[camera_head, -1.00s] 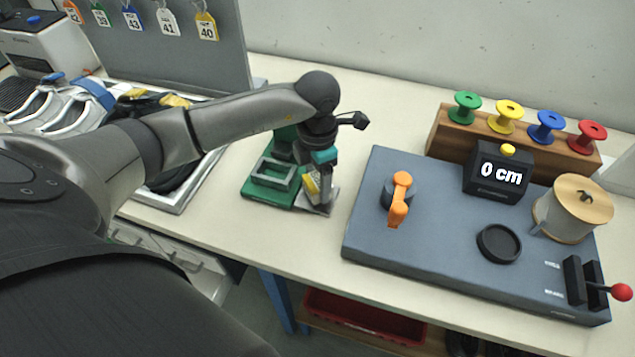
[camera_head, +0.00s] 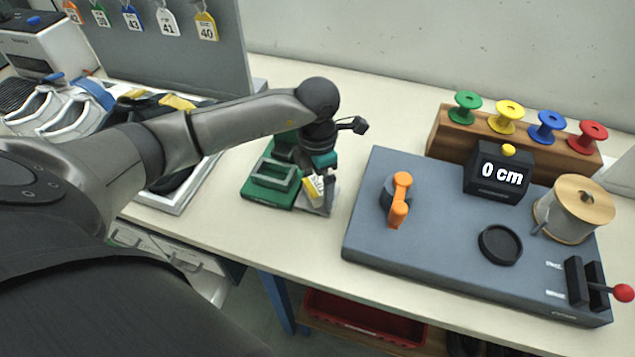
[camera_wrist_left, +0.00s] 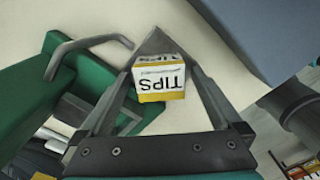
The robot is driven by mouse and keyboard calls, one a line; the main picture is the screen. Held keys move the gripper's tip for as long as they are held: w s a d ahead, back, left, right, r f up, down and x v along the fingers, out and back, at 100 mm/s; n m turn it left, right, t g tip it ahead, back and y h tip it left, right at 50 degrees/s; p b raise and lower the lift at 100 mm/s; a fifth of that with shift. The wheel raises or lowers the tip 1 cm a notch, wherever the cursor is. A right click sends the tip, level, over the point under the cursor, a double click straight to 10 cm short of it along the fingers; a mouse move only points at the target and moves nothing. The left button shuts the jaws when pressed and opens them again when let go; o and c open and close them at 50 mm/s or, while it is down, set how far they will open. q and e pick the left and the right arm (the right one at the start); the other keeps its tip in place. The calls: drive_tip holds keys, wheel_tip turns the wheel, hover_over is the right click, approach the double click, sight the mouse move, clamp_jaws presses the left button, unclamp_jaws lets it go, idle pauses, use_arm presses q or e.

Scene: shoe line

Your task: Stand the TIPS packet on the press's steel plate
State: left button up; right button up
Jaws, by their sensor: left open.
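The TIPS packet (camera_head: 314,189) is a small white and yellow box at the green press (camera_head: 272,182). In the left wrist view the packet (camera_wrist_left: 160,80) shows its TIPS lettering upside down. It looks upright over the press's steel plate (camera_wrist_left: 154,42), whose grey corner shows behind it; whether its base touches the plate is hidden. My left gripper (camera_head: 322,186) points down at the plate. In the left wrist view its open fingers (camera_wrist_left: 160,72) lie on either side of the packet. My right gripper is in neither view.
Right of the press is a blue-grey base (camera_head: 440,220) with an orange lever (camera_head: 399,200), a 0 cm display (camera_head: 500,173) and a wooden-topped drum (camera_head: 575,210). A tray of shoes (camera_head: 75,105) is at left. Bare tabletop (camera_head: 345,110) lies behind the press.

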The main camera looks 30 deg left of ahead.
sight(317, 184)
use_arm(q)
wheel_tip(317, 184, up, 12)
drive_tip(key=p, duration=0.1)
drive_tip(key=shift+r, duration=0.2)
idle(0.3)
